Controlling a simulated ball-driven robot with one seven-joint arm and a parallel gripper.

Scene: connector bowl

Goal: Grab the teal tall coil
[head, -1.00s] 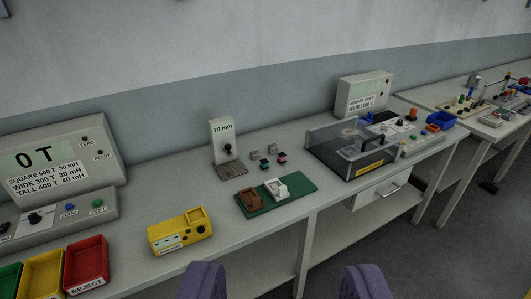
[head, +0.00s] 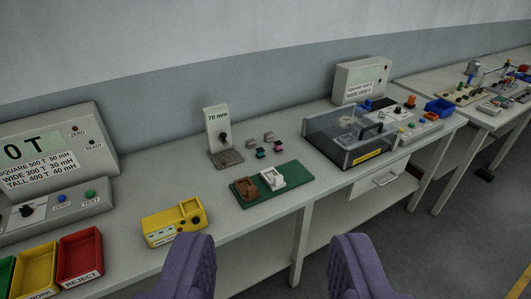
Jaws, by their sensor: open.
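My gripper (head: 270,250) shows as two purple padded fingers at the bottom of the head view, wide apart with nothing between them. Several small coils stand on the bench beside the 70 mm gauge, well beyond the fingers. One dark coil with a teal tint (head: 261,152) looks like the teal coil, but it is too small to be sure of its height.
A green mat (head: 296,192) with a brown and a white holder lies in front of the coils. The 70 mm gauge (head: 217,128) stands at their left. A yellow box (head: 172,224) is nearer, and a clear-lidded case (head: 345,150) is at the right.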

